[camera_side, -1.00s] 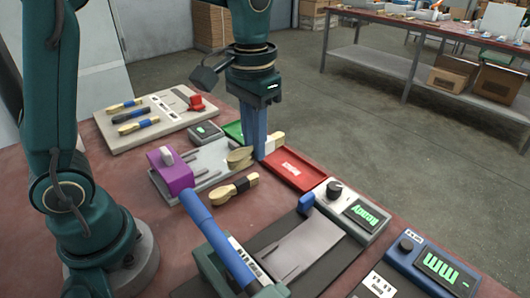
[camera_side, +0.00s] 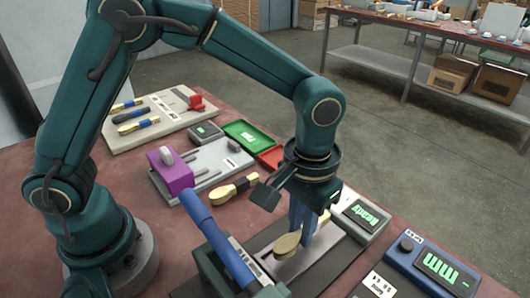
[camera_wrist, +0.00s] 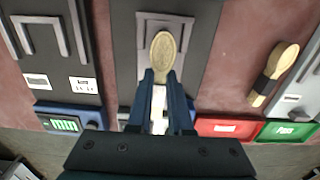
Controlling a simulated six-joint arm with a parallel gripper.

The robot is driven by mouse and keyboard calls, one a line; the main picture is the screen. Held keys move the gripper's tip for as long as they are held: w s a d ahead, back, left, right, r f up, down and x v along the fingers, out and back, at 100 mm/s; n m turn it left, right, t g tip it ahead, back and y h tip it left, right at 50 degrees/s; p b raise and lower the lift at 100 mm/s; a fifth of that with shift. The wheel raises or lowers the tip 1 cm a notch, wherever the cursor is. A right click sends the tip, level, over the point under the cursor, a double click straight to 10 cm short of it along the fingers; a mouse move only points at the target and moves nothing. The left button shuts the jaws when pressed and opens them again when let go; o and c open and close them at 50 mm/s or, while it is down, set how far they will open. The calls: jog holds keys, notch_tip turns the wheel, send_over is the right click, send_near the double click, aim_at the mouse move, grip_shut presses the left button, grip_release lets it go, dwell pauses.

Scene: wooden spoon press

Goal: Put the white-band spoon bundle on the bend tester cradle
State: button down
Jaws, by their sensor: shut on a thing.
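My gripper (camera_side: 301,238) is shut on the white-band spoon bundle (camera_side: 287,246). Its pale wooden bowl end points toward the front left in the side view. In the wrist view the bowl (camera_wrist: 163,52) sticks out beyond my fingers (camera_wrist: 161,80), and the white band (camera_wrist: 158,104) shows between them. The bundle is over the grey plate (camera_side: 268,266) of the blue-lever station; I cannot tell whether it touches. Which fixture is the bend tester cradle is not certain from the pictures; a grey fixture with a purple block (camera_side: 170,178) stands farther left.
The blue lever (camera_side: 212,222) rises just left of the bundle. A black-band bundle (camera_side: 234,189) lies on the table. A green tray (camera_side: 246,135) and red tray (camera_side: 268,159) are behind. A "Ready" display box (camera_side: 362,217) and blue "mm" display (camera_side: 440,268) stand right.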

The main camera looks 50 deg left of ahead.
aim_at(300, 231)
jog(key=shift+f, duration=1.1)
jog(key=shift+f, duration=0.1)
jog(key=c, duration=0.8)
grip_release()
jog(key=shift+c, duration=0.2)
notch_tip(300, 231, up, 12)
jog(key=s+a+t, duration=0.5)
jog(key=s+a, duration=0.5)
jog(key=a, duration=0.4)
jog(key=shift+r+t, duration=0.3)
jog(key=shift+r, duration=0.15)
